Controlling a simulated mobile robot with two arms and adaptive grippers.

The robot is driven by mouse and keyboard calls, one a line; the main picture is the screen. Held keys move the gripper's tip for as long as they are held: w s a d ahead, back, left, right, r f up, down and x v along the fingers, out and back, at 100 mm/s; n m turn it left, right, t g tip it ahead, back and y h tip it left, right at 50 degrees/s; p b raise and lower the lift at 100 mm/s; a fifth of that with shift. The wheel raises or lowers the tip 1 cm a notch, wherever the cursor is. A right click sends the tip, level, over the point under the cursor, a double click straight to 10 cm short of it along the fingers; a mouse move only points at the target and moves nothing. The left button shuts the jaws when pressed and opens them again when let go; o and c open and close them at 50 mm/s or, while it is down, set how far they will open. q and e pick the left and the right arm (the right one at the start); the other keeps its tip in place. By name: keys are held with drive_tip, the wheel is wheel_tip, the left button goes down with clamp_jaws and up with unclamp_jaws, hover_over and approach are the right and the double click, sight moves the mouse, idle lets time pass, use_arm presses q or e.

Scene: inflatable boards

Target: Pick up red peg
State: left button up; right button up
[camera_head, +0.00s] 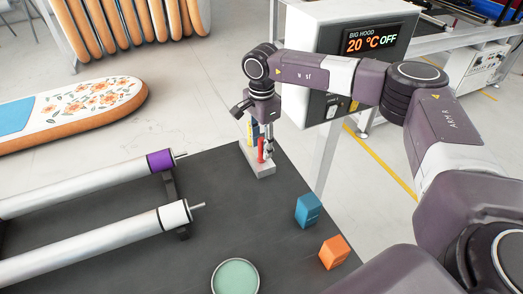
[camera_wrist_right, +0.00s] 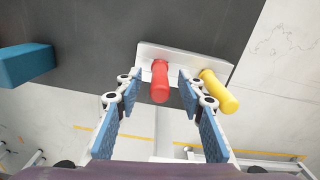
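The red peg (camera_head: 260,150) stands upright in a light grey block (camera_head: 262,172) at the far edge of the dark table. In the right wrist view the red peg (camera_wrist_right: 160,82) lies between the two blue-padded fingers of my right gripper (camera_wrist_right: 159,88), with a visible gap on each side. The gripper is open and points down at the block. In the head view my right gripper (camera_head: 267,143) is small and partly covers the pegs. A yellow peg (camera_wrist_right: 218,92) stands in the block beside the right finger. My left gripper is not in view.
A blue box (camera_head: 308,210) and an orange box (camera_head: 334,252) stand on the table's right side. A round green dish (camera_head: 236,277) is at the front. Two white rollers (camera_head: 90,186) lie at left. A control box with a display (camera_head: 373,39) stands behind my right arm.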

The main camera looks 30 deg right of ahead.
clamp_jaws()
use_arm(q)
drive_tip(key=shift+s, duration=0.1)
use_arm(e)
drive_tip(key=shift+r, duration=0.15)
